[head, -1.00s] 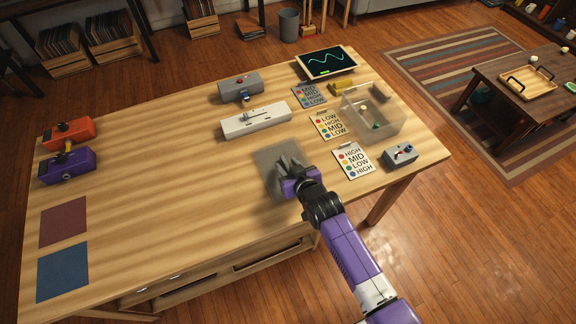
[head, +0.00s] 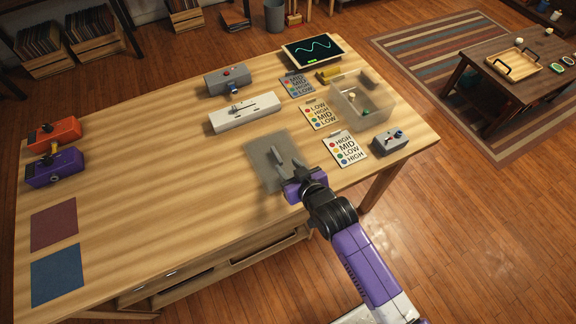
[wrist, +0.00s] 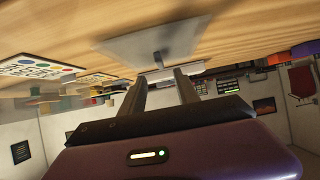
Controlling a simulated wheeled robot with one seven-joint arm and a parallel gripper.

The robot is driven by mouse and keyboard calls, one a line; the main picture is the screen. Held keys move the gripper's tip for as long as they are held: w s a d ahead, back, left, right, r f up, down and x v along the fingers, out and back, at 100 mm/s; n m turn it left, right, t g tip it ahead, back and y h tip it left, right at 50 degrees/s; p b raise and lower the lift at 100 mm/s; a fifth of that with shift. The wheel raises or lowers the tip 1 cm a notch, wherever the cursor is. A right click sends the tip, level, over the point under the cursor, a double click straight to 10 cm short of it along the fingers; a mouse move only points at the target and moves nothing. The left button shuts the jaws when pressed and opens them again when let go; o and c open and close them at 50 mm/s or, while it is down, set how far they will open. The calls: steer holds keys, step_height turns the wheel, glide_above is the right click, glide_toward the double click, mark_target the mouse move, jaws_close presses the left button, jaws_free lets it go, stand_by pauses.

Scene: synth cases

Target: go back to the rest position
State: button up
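My gripper (head: 287,162) is above the grey mat (head: 262,150) near the front edge of the wooden table (head: 150,165). In the wrist view my gripper's two fingers (wrist: 163,78) stand apart with nothing held between them. I cannot tell what that piece is. My arm reaches in from the lower right.
Right of the mat are several cards, one (head: 345,148) nearest, a clear bin (head: 375,105) and a grey box (head: 389,142). A white long device (head: 245,112) lies behind the mat. The table's middle left is clear.

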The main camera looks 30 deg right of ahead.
stand_by(0.3)
step_height(320, 180, up, 8)
steer(key=s+t, duration=0.2)
steer(key=t, duration=0.1)
steer(key=r+v, duration=0.3)
steer(key=v, duration=3.2)
steer(key=shift+w, duration=0.4)
steer(key=shift+f, duration=0.1)
